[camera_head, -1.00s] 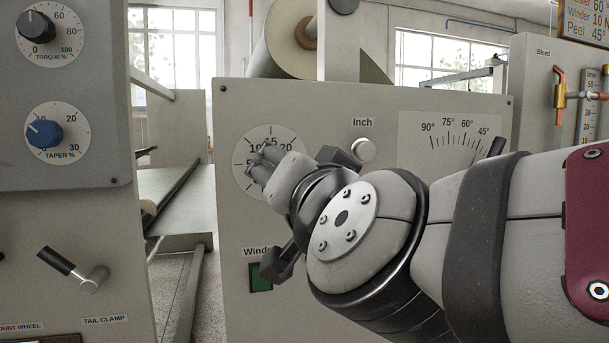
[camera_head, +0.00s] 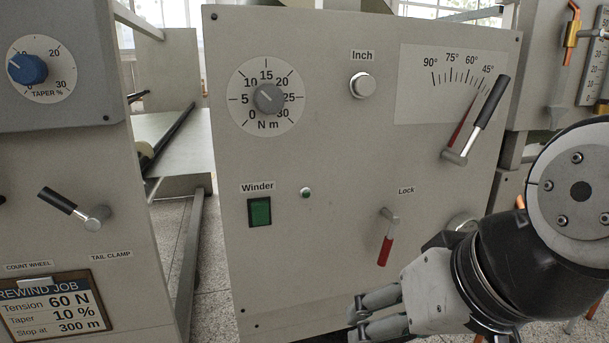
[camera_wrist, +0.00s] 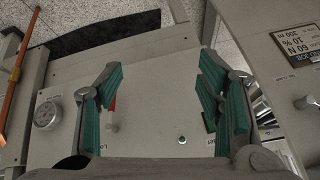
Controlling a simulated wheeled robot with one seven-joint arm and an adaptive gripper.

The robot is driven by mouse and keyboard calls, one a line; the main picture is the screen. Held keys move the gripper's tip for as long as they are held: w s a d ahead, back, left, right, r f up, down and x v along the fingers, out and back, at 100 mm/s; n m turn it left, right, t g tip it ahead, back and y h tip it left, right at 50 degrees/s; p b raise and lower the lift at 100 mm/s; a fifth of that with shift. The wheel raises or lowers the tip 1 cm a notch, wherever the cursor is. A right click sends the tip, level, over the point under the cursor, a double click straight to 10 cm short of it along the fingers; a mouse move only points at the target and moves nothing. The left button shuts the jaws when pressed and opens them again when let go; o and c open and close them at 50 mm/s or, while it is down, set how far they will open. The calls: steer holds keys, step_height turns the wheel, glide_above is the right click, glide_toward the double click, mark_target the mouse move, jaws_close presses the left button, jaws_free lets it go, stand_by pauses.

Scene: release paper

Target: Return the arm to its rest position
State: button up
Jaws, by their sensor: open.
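My gripper (camera_head: 362,318) is at the lower right in the head view, its fingers pointing left in front of the lower part of the grey winder panel (camera_head: 330,235). In the wrist view my gripper (camera_wrist: 160,85) shows two green-padded fingers spread wide apart with nothing between them. It is open and empty. My wrist and forearm run along the right edge of the head view. The red Lock lever (camera_head: 385,250) hangs down just above the gripper and apart from it. Part of the lever also shows beside the left finger in the wrist view (camera_wrist: 112,103).
The panel holds a torque dial (camera_head: 267,97), an Inch button (camera_head: 362,86), a green Winder switch (camera_head: 260,212) and a black-handled lever (camera_head: 490,102) near 45°. A clamp lever (camera_head: 75,207) and job card (camera_head: 55,305) are at left. A floor gap separates the cabinets.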

steer(key=s+d+f+m+g+h, duration=0.1)
steer(key=s+d+f+g, duration=0.2)
steer(key=s, duration=0.4)
steer(key=s+d+f+g+h, duration=0.2)
steer(key=s+d, duration=0.4)
step_height(320, 180, up, 32)
steer(key=t+p, duration=0.3)
steer(key=p, duration=2.6)
steer(key=shift+s+d+f, duration=0.15)
steer(key=shift+s+d, duration=0.05)
steer(key=shift+d, duration=0.05)
steer(key=shift+c, duration=0.2)
